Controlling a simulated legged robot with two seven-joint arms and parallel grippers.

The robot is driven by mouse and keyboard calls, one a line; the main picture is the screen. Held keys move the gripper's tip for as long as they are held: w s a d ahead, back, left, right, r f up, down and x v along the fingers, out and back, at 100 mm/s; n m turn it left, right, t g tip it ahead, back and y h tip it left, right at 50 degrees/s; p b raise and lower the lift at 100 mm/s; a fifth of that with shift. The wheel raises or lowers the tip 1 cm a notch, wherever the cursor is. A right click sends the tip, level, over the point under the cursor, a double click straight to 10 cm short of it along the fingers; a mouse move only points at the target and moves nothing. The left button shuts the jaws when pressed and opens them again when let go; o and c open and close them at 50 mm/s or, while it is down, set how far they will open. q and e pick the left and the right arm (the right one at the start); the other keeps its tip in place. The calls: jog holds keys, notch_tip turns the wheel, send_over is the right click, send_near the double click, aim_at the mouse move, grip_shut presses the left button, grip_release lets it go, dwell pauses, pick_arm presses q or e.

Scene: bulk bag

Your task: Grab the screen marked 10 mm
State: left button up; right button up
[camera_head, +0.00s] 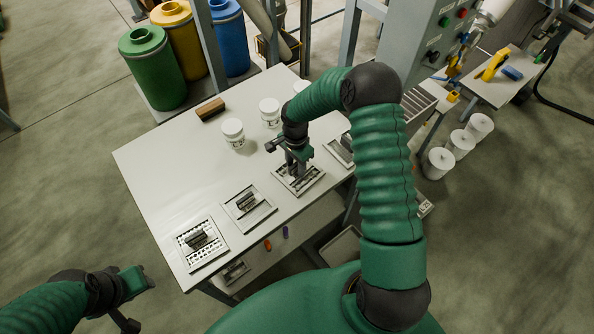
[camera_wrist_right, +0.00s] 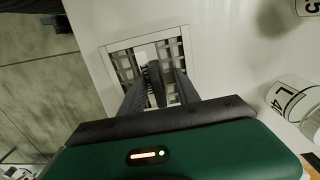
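Several square screens with raised dark handles lie in a row along the table's near edge. One is at the left (camera_head: 190,262), one beside it (camera_head: 262,215), one under my right gripper (camera_head: 312,184) and one further right (camera_head: 334,147). My right gripper (camera_head: 297,170) points down over the third screen. In the right wrist view its two fingers (camera_wrist_right: 160,90) stand apart on either side of the handle of that screen (camera_wrist_right: 120,64), and firm contact is not visible. My left gripper (camera_head: 140,301) is open and empty, off the table at lower left.
White labelled jars (camera_head: 233,134) and a brown block (camera_head: 210,109) stand further back on the white table (camera_head: 160,160). Green (camera_head: 152,68), yellow and blue drums stand behind it. A machine with a control panel (camera_head: 430,45) is at back right. White buckets (camera_head: 438,163) stand on the floor at right.

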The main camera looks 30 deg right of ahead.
jog(key=shift+s+r, duration=0.1)
jog(key=shift+s, duration=0.05)
jog(key=c, duration=0.5)
jog(key=shift+c, duration=1.1)
jog(key=shift+a, duration=0.2)
grip_shut()
jog(key=shift+d, duration=0.1)
